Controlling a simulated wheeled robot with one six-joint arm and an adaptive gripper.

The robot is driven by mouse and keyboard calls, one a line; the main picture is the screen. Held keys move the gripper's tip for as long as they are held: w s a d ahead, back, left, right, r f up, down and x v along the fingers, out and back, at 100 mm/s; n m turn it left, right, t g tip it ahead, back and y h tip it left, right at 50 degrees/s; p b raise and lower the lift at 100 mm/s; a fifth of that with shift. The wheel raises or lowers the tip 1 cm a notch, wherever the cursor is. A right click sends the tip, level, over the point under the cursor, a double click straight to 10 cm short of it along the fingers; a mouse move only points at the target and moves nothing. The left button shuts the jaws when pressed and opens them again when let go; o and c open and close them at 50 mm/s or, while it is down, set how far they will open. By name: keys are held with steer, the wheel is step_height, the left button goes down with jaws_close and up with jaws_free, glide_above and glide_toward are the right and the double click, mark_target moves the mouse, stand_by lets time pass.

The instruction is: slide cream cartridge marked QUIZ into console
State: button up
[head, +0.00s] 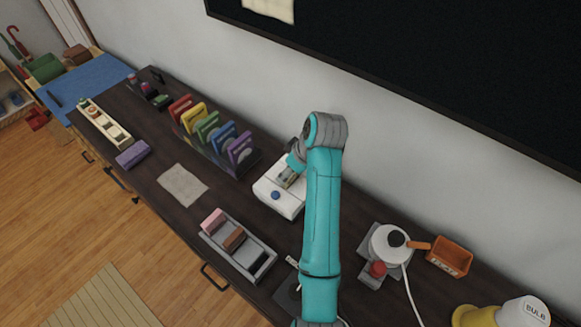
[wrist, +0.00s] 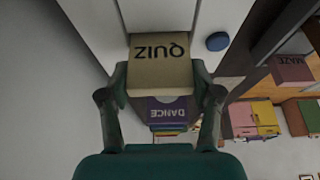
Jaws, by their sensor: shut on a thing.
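The cream cartridge marked QUIZ (wrist: 160,75) is between the two fingers of my gripper (wrist: 159,82), which is shut on it. Its lettering appears upside down in the wrist view. The white console (wrist: 222,14) lies just beyond the cartridge's far end; it has a blue button (wrist: 217,41). I cannot tell whether that end is inside the slot or only against the console. In the head view my gripper (head: 288,177) is over the white console (head: 287,206), and the blue button (head: 276,195) is at its front left. The cartridge is mostly hidden there.
A rack of coloured cases (head: 207,130) stands left of the console; its purple DANCE case (wrist: 167,110) shows behind the cartridge. A grey tray (head: 216,245) with pink, brown and black pieces is in front.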

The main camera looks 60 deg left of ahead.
steer(key=shift+f, duration=0.8)
steer(key=o, duration=1.2)
steer(key=s+v, duration=0.1)
steer(key=v, duration=0.6)
steer(key=shift+w+r, duration=0.3)
steer(key=shift+w, duration=0.2)
steer(key=shift+d, duration=0.1)
